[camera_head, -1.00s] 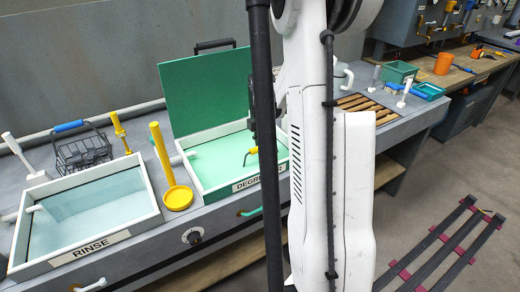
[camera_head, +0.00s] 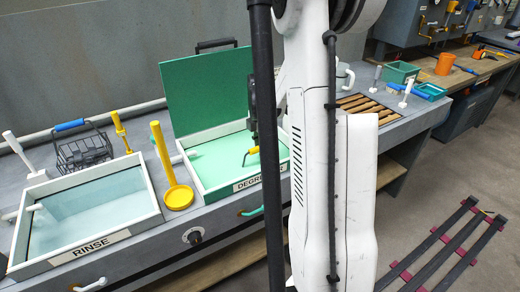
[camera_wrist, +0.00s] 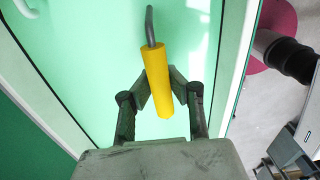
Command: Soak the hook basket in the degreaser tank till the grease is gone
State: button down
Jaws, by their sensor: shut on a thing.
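My gripper (camera_wrist: 162,88) is shut on the yellow handle (camera_wrist: 158,82) of a tool with a bent grey hook end (camera_wrist: 150,25). In the head view the yellow-handled hook (camera_head: 252,151) is over the pale green liquid of the degreaser tank (camera_head: 215,189), whose green lid stands open (camera_head: 205,92). I cannot tell whether the hook touches the liquid. My arm and a black column hide most of the gripper there. A dark wire basket with a blue handle (camera_head: 84,150) stands behind the rinse tank (camera_head: 150,222), away from my gripper.
A yellow post with a round dish (camera_head: 178,197) stands between the tanks. A slatted wooden rack (camera_head: 368,106) lies right of the degreaser tank. A green bin (camera_head: 399,71) and an orange cup (camera_head: 444,64) are further right. A dark strip rack (camera_head: 445,245) lies on the floor.

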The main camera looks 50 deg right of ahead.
jog(key=shift+s+d, duration=0.1)
jog(key=shift+d, duration=0.15)
jog(key=shift+a, duration=0.2)
jog(key=shift+w+a, duration=0.2)
jog(key=shift+a, duration=0.1)
